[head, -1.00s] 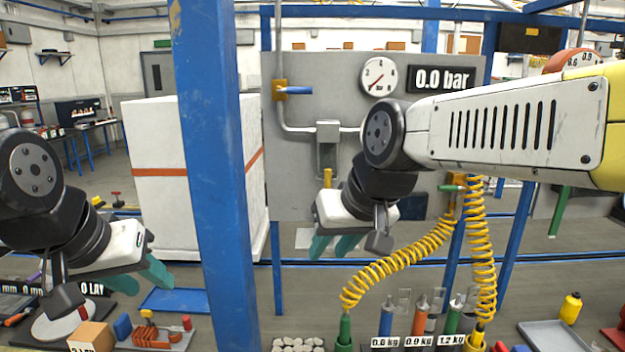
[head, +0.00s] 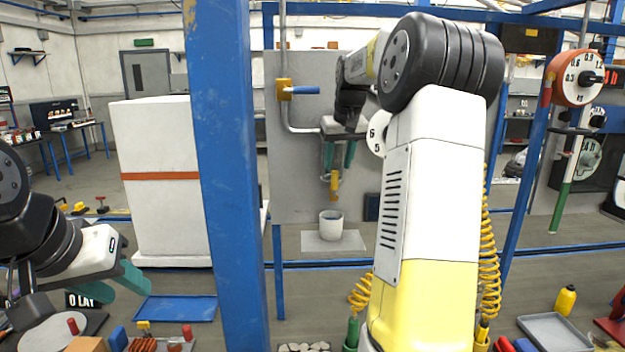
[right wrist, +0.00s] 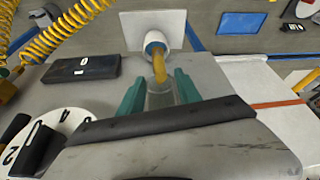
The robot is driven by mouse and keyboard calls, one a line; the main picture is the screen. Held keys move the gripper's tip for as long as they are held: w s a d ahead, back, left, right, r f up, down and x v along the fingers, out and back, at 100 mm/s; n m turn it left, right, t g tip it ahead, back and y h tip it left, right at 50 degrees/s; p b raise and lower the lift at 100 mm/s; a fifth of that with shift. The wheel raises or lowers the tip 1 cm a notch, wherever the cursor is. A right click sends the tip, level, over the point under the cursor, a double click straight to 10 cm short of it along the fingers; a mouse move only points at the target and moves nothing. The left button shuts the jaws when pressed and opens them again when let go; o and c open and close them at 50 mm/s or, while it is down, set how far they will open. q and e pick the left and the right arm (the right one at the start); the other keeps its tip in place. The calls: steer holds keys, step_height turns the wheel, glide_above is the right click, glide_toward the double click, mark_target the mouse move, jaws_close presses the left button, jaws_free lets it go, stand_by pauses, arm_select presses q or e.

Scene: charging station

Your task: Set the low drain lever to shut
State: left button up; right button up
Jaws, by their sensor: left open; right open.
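The low drain (head: 334,186) is a yellow fitting below a clear tube on the grey panel, above a white cup (head: 331,224). Its yellow body also shows in the right wrist view (right wrist: 159,66); I cannot make out its lever's handle or setting. My right gripper (head: 339,164) is open at the panel, just above the yellow fitting, with its teal fingers on either side of the clear tube. In the right wrist view the fingers (right wrist: 158,90) straddle the tube, with no visible grip. My left gripper (head: 134,283) is open and empty at the lower left.
A higher yellow valve with a blue lever (head: 301,90) sits on the panel's upper left. A blue post (head: 226,180) stands between my arms. A round gauge (head: 377,133) is partly hidden by my right arm. Yellow coiled hoses (head: 489,255) hang at the right.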

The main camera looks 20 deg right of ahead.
mark_target(336, 171)
steer(key=x, duration=0.6)
steer(key=shift+w+f, duration=0.1)
steer(key=shift+f, duration=0.25)
jaws_close()
stand_by(1.1)
